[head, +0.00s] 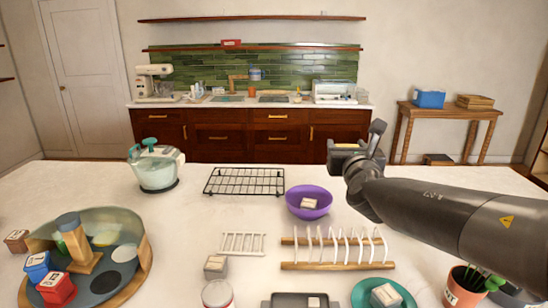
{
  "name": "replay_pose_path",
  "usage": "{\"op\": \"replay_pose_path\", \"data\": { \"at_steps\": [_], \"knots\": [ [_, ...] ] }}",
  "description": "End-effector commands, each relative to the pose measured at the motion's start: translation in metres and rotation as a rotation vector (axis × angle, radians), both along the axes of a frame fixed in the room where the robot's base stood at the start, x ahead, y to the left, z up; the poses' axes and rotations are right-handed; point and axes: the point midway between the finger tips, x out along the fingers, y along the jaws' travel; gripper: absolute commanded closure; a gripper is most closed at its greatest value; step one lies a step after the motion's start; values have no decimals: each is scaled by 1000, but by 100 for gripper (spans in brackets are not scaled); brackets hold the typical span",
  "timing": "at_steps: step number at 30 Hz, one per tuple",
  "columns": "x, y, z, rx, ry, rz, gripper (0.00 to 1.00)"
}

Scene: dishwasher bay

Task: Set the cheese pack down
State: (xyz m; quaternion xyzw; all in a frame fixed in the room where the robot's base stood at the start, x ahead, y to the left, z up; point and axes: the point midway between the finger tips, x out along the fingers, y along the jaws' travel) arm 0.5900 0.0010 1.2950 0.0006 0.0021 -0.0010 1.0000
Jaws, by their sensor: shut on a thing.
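My gripper (345,149) is at the end of my dark arm, which reaches in from the right. It is above the far part of the white counter, up and to the right of the purple bowl (296,194). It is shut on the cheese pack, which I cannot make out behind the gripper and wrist. Small pale labelled blocks sit in the purple bowl (309,204), beside the small white rack (216,263), and on the teal plate (385,294). I cannot read their labels.
A wooden rack with white prongs (338,266), a round divided tray (145,250), a grey tray (285,300) and a potted plant (463,287) are nearer. Bare counter lies left of centre.

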Motion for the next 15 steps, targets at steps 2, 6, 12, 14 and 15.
{"op": "replay_pose_path", "data": {
  "at_steps": [2, 6, 12, 14, 15],
  "knots": [
    [5, 3, 2, -4, 0, -8, 73],
    [22, 16, 6, -7, 0, -26, 73],
    [58, 44, 3, -7, 1, -47, 73],
    [70, 52, -1, -7, 2, -50, 73],
    [78, 58, -5, -8, 1, -50, 73]
  ]
}}
